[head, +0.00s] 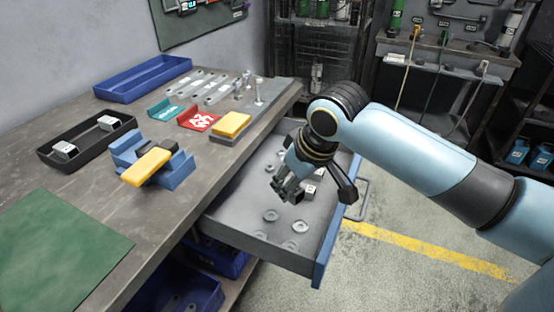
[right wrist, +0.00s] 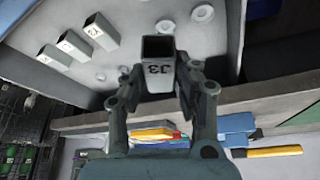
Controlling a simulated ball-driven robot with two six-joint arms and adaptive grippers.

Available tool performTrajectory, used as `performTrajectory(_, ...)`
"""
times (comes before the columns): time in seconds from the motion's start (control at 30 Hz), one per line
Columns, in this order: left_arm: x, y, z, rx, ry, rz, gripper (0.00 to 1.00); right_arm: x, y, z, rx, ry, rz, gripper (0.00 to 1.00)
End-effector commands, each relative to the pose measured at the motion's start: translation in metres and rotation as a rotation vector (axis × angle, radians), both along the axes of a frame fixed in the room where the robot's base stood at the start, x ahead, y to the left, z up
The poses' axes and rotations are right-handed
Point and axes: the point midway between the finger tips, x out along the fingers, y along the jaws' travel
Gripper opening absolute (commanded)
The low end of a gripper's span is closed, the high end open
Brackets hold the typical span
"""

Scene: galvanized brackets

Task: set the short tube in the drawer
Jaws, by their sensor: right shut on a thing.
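My right gripper (head: 288,192) is over the open drawer (head: 235,215), which sticks out from under the workbench. In the right wrist view the gripper (right wrist: 160,80) is shut on a short grey square tube (right wrist: 160,76) marked J3, its open end facing away from the wrist. In the head view the fingers hide most of this tube, and I cannot tell its height above the drawer floor. Several similar tubes, such as this one (right wrist: 101,31), stand in a row in the drawer, apart from the held one. My left gripper is not in view.
Several washers (head: 270,215) lie on the drawer floor, with bare room between them. On the bench are a black tray (head: 85,140) with two metal pieces, a blue fixture with a yellow bar (head: 147,167), a yellow-topped block (head: 231,124) and a blue tray (head: 143,78).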

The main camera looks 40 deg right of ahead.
Motion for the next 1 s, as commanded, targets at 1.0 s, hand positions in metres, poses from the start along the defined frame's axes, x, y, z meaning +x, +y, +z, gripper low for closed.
performTrajectory(1.0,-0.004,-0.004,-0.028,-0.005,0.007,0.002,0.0,0.11,0.026,-0.108,0.0,-0.001,0.001,0.0)
